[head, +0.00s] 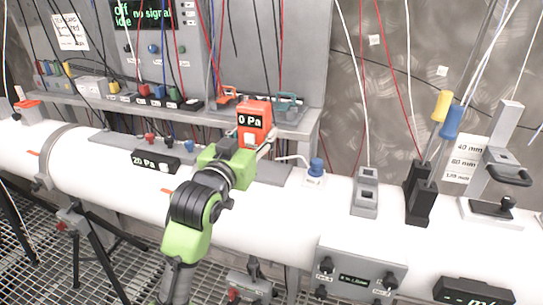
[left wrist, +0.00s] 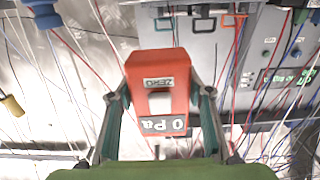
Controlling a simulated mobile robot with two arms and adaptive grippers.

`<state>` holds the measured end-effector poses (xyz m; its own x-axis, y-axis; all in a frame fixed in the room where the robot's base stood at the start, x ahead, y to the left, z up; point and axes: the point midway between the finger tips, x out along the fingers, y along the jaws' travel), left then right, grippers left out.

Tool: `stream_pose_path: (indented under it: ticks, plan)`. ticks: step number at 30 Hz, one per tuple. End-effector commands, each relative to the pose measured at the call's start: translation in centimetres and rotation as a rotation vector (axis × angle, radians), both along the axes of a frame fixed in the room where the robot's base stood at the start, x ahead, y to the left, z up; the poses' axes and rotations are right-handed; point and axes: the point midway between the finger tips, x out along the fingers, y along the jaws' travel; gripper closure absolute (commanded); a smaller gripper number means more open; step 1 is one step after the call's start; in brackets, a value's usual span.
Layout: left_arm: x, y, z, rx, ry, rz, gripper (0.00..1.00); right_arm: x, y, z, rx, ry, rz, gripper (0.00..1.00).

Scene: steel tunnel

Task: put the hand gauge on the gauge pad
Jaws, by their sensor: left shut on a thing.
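The hand gauge (head: 254,116) is a red-orange box with a display reading 0 Pa and a pale button. My left gripper (head: 252,142) is shut on it and holds it above the white pipe (head: 85,165), in front of the shelf. In the left wrist view, the gauge (left wrist: 160,85) sits between both fingers, with ZERO and 0 Pa lettering showing. A grey plate (head: 112,143) lies along the pipe top, partly hidden behind my gripper. I cannot tell for sure which surface is the gauge pad. My right gripper is out of view.
A black 20 Pa display (head: 156,161) and a blue-capped fitting (head: 316,168) sit on the pipe near my gripper. Behind, the shelf (head: 303,123) carries an orange frame (head: 228,97) and a teal frame (head: 288,102). Thin cables hang around.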

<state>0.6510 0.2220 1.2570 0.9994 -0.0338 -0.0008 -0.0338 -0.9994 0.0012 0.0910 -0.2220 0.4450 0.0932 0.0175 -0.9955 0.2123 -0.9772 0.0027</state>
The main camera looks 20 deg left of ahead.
Motion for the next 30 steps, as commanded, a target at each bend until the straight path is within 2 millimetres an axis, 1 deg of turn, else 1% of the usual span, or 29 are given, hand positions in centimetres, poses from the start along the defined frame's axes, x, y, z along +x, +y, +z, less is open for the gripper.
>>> stream_pose_path:
  ticks: [1, 3, 6, 8, 13, 18, 20, 22, 30]
  plan:
    - [0.8, -0.5, -1.1, -0.002, 0.005, -0.002, 0.81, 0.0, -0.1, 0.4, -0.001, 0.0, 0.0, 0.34]
    - [1.7, -1.0, -2.4, -0.002, 0.004, -0.001, 0.81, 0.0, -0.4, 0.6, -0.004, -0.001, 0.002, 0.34]
    - [2.8, -1.6, -3.8, -0.001, 0.001, -0.001, 0.81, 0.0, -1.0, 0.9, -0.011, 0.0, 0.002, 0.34]
    - [3.3, -1.8, -4.4, -0.001, 0.0, -0.001, 0.81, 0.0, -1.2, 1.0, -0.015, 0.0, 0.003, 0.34]
    - [4.1, -2.2, -5.5, -0.001, -0.001, -0.001, 0.81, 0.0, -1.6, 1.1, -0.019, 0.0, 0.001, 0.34]
    - [4.2, -2.3, -7.8, 0.0, 0.002, 0.0, 0.81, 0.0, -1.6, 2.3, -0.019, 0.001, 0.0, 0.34]
    - [4.2, -2.3, -8.4, 0.0, 0.001, 0.0, 0.81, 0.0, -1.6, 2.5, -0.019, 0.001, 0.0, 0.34]
    - [4.2, -2.3, -8.7, 0.0, -0.003, -0.001, 0.81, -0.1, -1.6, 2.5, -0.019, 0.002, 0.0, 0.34]
    - [4.2, -2.2, -8.9, 0.0, -0.004, -0.001, 0.81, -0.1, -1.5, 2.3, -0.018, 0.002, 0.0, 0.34]
